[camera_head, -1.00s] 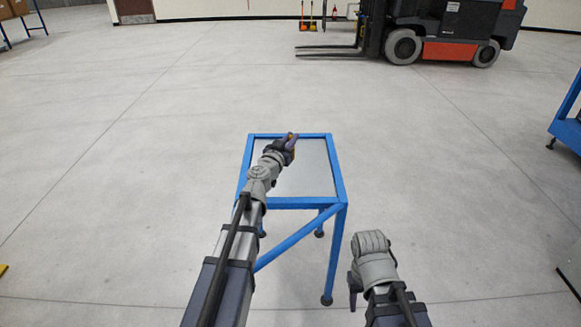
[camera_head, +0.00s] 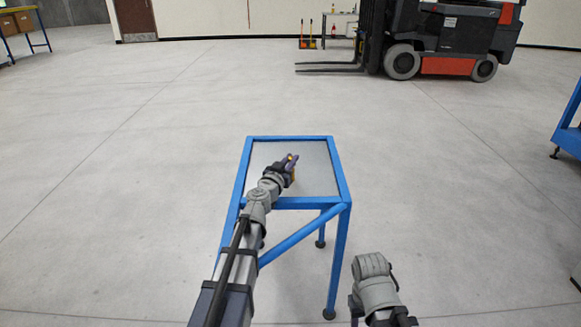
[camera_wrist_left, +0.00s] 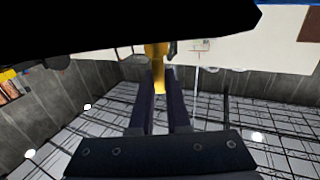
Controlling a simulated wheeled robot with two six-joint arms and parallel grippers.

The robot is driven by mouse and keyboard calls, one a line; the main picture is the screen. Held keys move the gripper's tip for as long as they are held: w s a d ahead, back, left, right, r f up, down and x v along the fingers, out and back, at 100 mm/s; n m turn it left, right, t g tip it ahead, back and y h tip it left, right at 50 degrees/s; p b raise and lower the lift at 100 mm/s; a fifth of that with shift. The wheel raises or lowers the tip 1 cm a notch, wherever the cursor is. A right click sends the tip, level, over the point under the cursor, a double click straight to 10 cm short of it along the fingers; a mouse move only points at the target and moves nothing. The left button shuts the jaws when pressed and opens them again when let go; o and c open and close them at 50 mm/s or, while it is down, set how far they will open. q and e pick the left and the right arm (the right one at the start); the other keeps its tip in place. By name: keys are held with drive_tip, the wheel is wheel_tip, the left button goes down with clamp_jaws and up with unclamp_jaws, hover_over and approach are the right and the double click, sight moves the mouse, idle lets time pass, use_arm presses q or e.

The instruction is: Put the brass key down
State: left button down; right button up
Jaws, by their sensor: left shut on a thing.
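My left gripper (camera_head: 290,161) is shut on the brass key (camera_wrist_left: 158,72), which shows yellow between the two dark fingers in the left wrist view. In the head view only small yellow bits of the key show at the fingertips. The gripper appears over the middle of the small blue-framed table (camera_head: 341,185) with a grey top. I cannot tell how high the key is above the top. My right arm is folded at the lower right, apart from the table; a dark part hangs beside its grey joint, and its fingers cannot be made out.
The grey tabletop looks bare apart from my arm over it. Open concrete floor surrounds the table. A forklift (camera_head: 445,42) stands at the back right with its forks pointing left. Another blue frame (camera_head: 567,128) stands at the right edge.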

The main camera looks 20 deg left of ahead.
use_arm(q)
drive_tip(key=shift+f, duration=0.2)
drive_tip(key=c, duration=0.9)
unclamp_jaws()
drive_tip(key=shift+r, duration=0.15)
